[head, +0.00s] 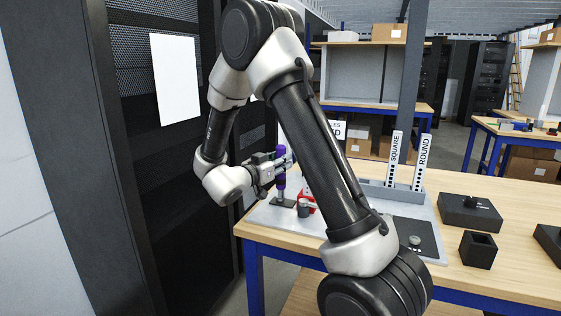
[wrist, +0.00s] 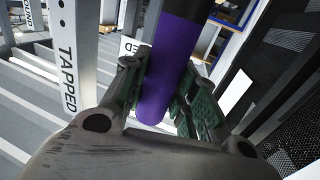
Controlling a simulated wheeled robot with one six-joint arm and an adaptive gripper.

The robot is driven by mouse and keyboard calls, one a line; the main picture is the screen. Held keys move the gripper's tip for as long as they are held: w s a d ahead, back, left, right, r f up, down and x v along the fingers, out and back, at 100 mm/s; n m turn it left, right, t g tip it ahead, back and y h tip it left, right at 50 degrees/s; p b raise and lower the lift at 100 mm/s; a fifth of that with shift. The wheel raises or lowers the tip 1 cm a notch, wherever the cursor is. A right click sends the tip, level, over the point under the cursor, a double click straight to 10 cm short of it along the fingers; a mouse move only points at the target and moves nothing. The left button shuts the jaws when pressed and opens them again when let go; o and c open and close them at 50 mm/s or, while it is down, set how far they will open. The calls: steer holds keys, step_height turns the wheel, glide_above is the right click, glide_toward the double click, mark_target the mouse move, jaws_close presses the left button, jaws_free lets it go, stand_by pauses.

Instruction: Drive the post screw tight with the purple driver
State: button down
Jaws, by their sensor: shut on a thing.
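My gripper (head: 273,167) is shut on the purple driver (head: 281,174). The driver stands about upright over the left part of the grey mat on the workbench, above a small dark plate (head: 283,202). In the wrist view the purple handle (wrist: 172,60) sits between the green-padded fingers of my gripper (wrist: 160,95). The post screw cannot be made out, and I cannot tell whether the driver's tip touches anything.
A red item (head: 307,202) and a dark cup (head: 304,211) stand close to the driver's right. Upright SQUARE (head: 394,150) and ROUND (head: 422,160) signs stand behind. Dark blocks (head: 470,212) lie on the right of the bench. A tall black rack (head: 130,190) is at left.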

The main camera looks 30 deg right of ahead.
steer(key=shift+f, duration=0.55)
stand_by(0.5)
stand_by(0.8)
steer(key=shift+r, duration=3.6)
steer(key=shift+a, duration=0.1)
